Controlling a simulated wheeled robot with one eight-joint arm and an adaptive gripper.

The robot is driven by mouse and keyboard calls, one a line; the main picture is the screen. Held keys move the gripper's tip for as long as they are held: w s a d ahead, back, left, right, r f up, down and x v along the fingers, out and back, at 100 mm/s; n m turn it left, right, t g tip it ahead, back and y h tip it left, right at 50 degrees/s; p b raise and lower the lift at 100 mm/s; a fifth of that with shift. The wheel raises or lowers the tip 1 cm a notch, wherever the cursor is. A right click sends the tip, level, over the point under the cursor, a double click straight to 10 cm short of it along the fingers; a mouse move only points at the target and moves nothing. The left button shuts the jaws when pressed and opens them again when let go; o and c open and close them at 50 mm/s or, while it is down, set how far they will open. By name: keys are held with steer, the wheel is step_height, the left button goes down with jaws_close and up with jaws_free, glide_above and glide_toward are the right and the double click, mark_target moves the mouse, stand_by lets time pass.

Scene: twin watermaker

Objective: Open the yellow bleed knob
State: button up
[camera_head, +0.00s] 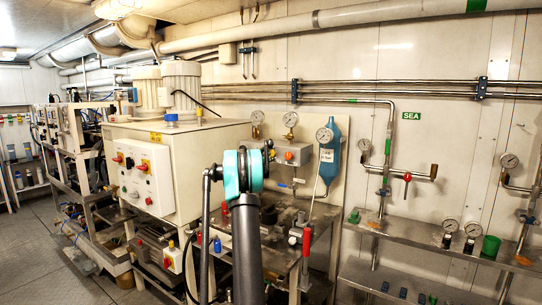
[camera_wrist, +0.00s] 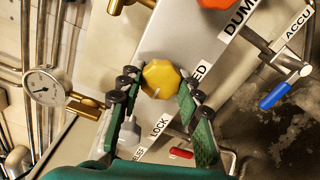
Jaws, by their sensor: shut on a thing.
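The yellow bleed knob (camera_wrist: 161,76) is a faceted knob on a pale grey panel, in the middle of the wrist view. My gripper (camera_wrist: 158,88) has its green fingers with black pads on either side of the knob and is shut on it. A label ending in "ED" is partly visible beside the knob. In the head view, my arm stands in front of the bench, and I cannot make out the yellow knob or my gripper there.
In the wrist view, an orange knob (camera_wrist: 216,3), a blue lever (camera_wrist: 275,96), a red handle (camera_wrist: 226,158) and a pressure gauge (camera_wrist: 43,86) surround the gripper. In the head view, a white control cabinet (camera_head: 190,165) stands left and a metal shelf (camera_head: 440,245) right.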

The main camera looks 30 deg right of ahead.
steer(key=o, duration=1.2)
steer(key=shift+a, duration=0.15)
steer(key=v, duration=1.1)
steer(key=shift+s+a, duration=0.15)
steer(key=shift+a, duration=0.25)
steer(key=s+a+f+m+g+y, duration=0.1)
steer(key=s+a+f+y, duration=0.4)
steer(key=s+a+f, duration=0.5)
steer(key=s+a+f+m+g+y, duration=0.1)
steer(key=s+a+f+m+y, duration=0.3)
steer(key=s+a+f, duration=0.6)
steer(key=s+a+f+m+y, duration=0.2)
steer(key=s+a+f+y, duration=0.5)
steer(key=s+a, duration=1.9)
steer(key=shift+s+a+f+m+g+y, duration=0.15)
steer(key=shift+s+f, duration=0.15)
steer(key=shift+f, duration=0.4)
steer(key=shift+s+d+f+m+g+y, duration=0.1)
steer(key=shift+s+f, duration=0.25)
steer(key=shift+f, duration=0.35)
steer(key=shift+s+a+f+m+g+y, duration=0.15)
steer(key=shift+s+f, duration=0.15)
steer(key=shift+f, duration=0.4)
